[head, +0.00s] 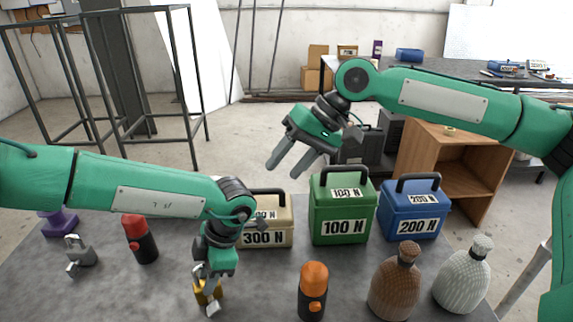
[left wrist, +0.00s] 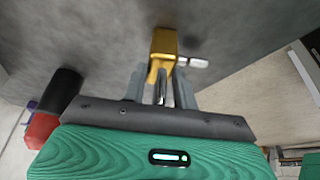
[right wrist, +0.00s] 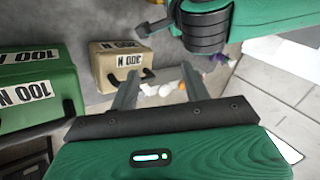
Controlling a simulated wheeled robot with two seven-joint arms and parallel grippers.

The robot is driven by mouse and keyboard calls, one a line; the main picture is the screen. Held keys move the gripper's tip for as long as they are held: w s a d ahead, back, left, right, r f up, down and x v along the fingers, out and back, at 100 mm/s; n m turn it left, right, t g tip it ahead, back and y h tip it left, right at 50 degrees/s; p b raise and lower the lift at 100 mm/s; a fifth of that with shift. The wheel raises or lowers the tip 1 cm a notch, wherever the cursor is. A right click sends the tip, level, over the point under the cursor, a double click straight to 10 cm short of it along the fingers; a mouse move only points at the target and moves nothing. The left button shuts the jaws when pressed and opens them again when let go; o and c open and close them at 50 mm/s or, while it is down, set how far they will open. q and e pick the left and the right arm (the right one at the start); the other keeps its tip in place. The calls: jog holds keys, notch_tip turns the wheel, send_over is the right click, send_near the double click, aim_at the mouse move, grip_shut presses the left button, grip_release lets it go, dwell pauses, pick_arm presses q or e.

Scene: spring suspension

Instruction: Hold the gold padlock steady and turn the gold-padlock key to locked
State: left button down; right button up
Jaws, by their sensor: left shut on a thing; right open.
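The gold padlock (head: 207,293) is near the front of the grey table in the head view. My left gripper (head: 207,275) is shut on it from above, with its fingers around the shackle. In the left wrist view the gold body (left wrist: 164,42) shows beyond the fingers, and a silver key (left wrist: 192,62) sticks out to its right. In the head view the key (head: 212,309) is small at the padlock's lower front. My right gripper (head: 290,160) is open and empty, raised above and behind the weight boxes.
The beige 300 N (head: 267,225), green 100 N (head: 340,210) and blue 200 N (head: 412,210) boxes stand behind the padlock. An orange-topped bottle (head: 313,290), a brown bottle (head: 396,280) and a white bottle (head: 463,275) stand right. A silver padlock (head: 79,254) and red-topped bottle (head: 139,238) are left.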

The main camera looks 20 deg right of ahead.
jog(key=c, duration=0.7)
jog(key=shift+a+r, duration=0.1)
jog(key=shift+a, duration=0.1)
grip_shut()
jog(key=s+a+r+n+t+y, duration=0.1)
jog(key=s+a+r+n, duration=0.15)
jog(key=a+r, duration=0.6)
jog(key=s+a+r+n+t, duration=0.1)
jog(key=a+r+n, duration=0.35)
jog(key=a, duration=0.65)
jog(key=s+a+r+n+g+y, duration=0.1)
jog(key=s+a+n+g+y, duration=0.25)
jog(key=s+a, duration=0.6)
jog(key=m+t+h, duration=0.3)
jog(key=m+h, duration=0.8)
jog(key=h, duration=0.3)
send_near(208, 312)
jog(key=x, duration=0.5)
jog(key=shift+w+a+f, duration=0.1)
jog(key=shift+a, duration=0.2)
jog(key=shift+d+f, duration=0.35)
jog(key=shift+f, duration=0.1)
